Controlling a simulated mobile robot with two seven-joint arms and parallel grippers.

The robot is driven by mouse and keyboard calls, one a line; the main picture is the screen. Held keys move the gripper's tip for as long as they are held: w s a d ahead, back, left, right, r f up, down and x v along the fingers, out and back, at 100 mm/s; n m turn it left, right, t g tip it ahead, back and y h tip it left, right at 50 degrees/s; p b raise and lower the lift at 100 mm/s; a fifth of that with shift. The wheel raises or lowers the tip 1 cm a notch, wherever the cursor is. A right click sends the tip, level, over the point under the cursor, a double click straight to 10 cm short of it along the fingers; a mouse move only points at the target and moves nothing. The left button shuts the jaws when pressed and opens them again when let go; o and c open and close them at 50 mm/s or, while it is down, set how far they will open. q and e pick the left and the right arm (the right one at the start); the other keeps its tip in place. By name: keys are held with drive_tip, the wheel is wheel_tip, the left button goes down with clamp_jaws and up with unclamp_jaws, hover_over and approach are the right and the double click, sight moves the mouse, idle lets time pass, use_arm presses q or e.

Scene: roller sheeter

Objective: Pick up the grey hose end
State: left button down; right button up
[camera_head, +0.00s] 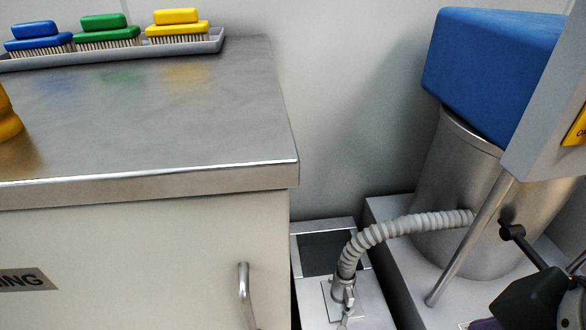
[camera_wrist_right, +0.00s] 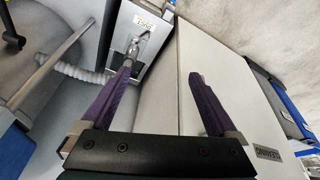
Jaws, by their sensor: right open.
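The grey ribbed hose (camera_head: 400,228) runs from the steel drum and bends down to its metal end (camera_head: 343,288). That end sits at a plate on a low grey box between the cabinet and the drum. In the right wrist view the hose (camera_wrist_right: 78,71) comes in from the left, and its metal end (camera_wrist_right: 131,52) shows just past the tip of one purple finger. My right gripper (camera_wrist_right: 161,72) is open with nothing between its fingers. In the head view only a dark part and a bit of purple of it show at the bottom right. My left gripper is not in view.
A cabinet (camera_head: 130,255) with a steel top and a vertical handle (camera_head: 245,295) stands left of the hose end. A steel drum (camera_head: 455,190) under a blue block (camera_head: 490,65) stands right. A slanted metal rod (camera_head: 470,245) and black knob (camera_head: 512,231) are near my right gripper.

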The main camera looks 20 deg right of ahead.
drive_tip(key=s+d+b+x, duration=0.1)
drive_tip(key=b+x, duration=0.5)
drive_tip(key=x, duration=0.1)
drive_tip(key=s+d+f+b+x, duration=0.1)
drive_tip(key=s+b+x, duration=0.1)
drive_tip(key=b+x, duration=0.45)
drive_tip(key=m+h+b, duration=0.1)
drive_tip(key=m+b, duration=0.4)
drive_tip(key=b, duration=0.9)
approach(349, 290)
wheel_tip(349, 290, down, 3)
drive_tip(key=shift+n+t, duration=0.3)
drive_tip(key=b+x, duration=0.4)
drive_tip(key=shift+a+f, duration=0.1)
drive_tip(key=shift+f, duration=0.05)
drive_tip(key=b+x, duration=0.3)
drive_tip(key=b, duration=0.1)
drive_tip(key=b+x, duration=0.2)
drive_tip(key=shift+w+d+f+b, duration=0.15)
drive_tip(key=shift+w+d+b, duration=0.15)
drive_tip(key=shift+w, duration=0.1)
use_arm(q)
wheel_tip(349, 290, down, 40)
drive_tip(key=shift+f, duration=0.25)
use_arm(e)
drive_tip(key=shift+c, duration=0.2)
clamp_jaws()
